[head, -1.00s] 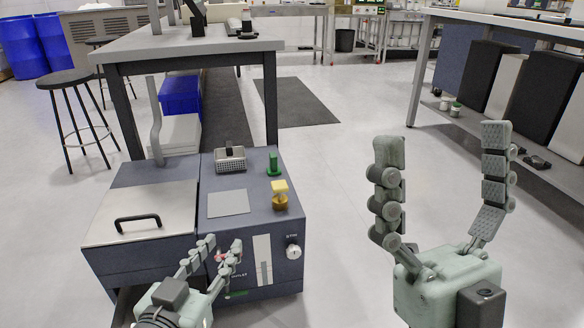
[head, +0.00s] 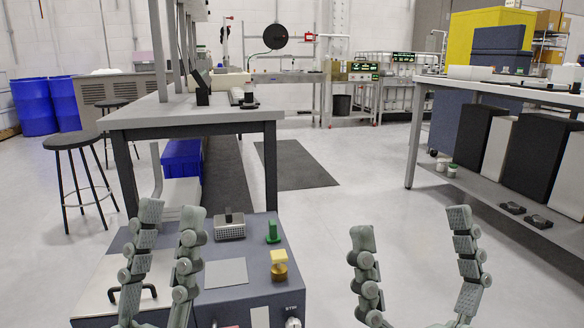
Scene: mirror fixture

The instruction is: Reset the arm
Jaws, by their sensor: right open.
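My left gripper (head: 172,212) is raised in front of the left part of the blue-grey machine (head: 281,298). Its fingers point up and stand apart with nothing between them. My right gripper (head: 411,222) is at the lower right over open floor, its fingers spread wide and empty. The palms of both grippers are cut off or nearly so by the bottom edge. The machine carries a pale lid with a black handle (head: 132,291), a metal basket (head: 230,230), a green piece (head: 273,232) and a yellow piece (head: 279,264). My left gripper hides part of the lid.
A grey workbench (head: 190,116) stands behind the machine, with a black stool (head: 75,142) to its left. A long shelf table (head: 490,90) with dark and white panels is at the right. The floor between them is clear, with a dark mat (head: 294,165).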

